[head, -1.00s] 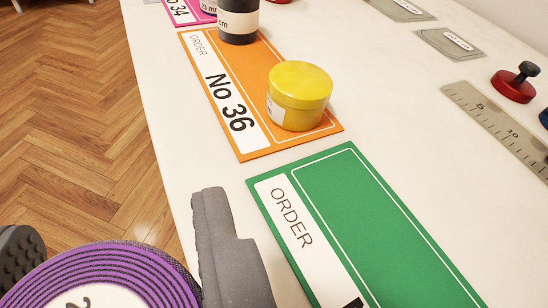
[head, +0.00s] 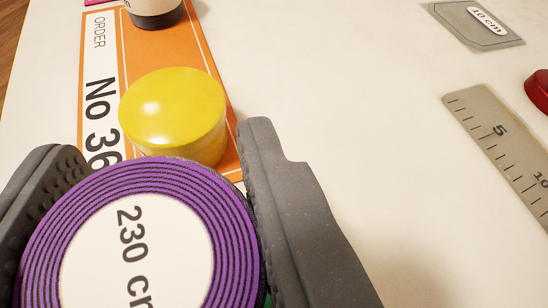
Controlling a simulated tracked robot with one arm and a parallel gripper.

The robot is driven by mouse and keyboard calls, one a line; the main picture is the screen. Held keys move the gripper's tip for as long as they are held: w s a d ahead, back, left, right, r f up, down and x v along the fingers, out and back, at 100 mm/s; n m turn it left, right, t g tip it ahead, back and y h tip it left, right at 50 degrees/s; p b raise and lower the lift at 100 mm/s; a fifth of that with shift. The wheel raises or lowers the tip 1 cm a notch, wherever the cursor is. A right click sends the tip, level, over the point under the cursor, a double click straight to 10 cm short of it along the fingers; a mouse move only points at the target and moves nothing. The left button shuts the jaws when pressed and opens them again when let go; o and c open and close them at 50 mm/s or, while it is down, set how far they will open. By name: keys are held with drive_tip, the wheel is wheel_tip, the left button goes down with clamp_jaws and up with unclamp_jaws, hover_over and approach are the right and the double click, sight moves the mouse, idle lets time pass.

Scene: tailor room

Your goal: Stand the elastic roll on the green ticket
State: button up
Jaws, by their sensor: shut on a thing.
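The elastic roll (head: 235,235) is a flat purple and black coil with a white "230 cm" label on top. My gripper (head: 158,160) is shut on it, with one dark grey finger on each side. The roll fills the lower left of the head view. The green ticket is almost wholly hidden; only a green sliver (head: 267,300) shows between the roll and the right finger at the bottom edge. I cannot tell whether the roll touches the ticket or is above it.
A yellow round tin (head: 172,108) stands on the orange ticket (head: 126,40), just beyond the roll. A dark and white container (head: 153,10) stands farther back. A ruler (head: 500,140), a grey tag (head: 478,24) and a red object (head: 540,92) lie at right. The tabletop between is clear.

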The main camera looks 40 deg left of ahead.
sight(207, 238)
drive_tip(key=shift+w+f, duration=0.15)
drive_tip(key=shift+w, duration=0.35)
wheel_tip(207, 238, down, 3)
drive_tip(key=shift+f+b, duration=0.2)
drive_tip(key=shift+b, duration=0.75)
drive_tip(key=o, duration=1)
drive_tip(key=shift+s+d+r, duration=0.1)
drive_tip(key=shift+d+r, duration=0.05)
drive_tip(key=shift+d, duration=0.05)
drive_tip(key=p+v, duration=0.2)
drive_tip(key=v, duration=0.9)
drive_tip(key=shift+s+d+r+p, duration=0.15)
drive_tip(key=shift+d+p, duration=0.1)
drive_tip(key=shift+p, duration=0.15)
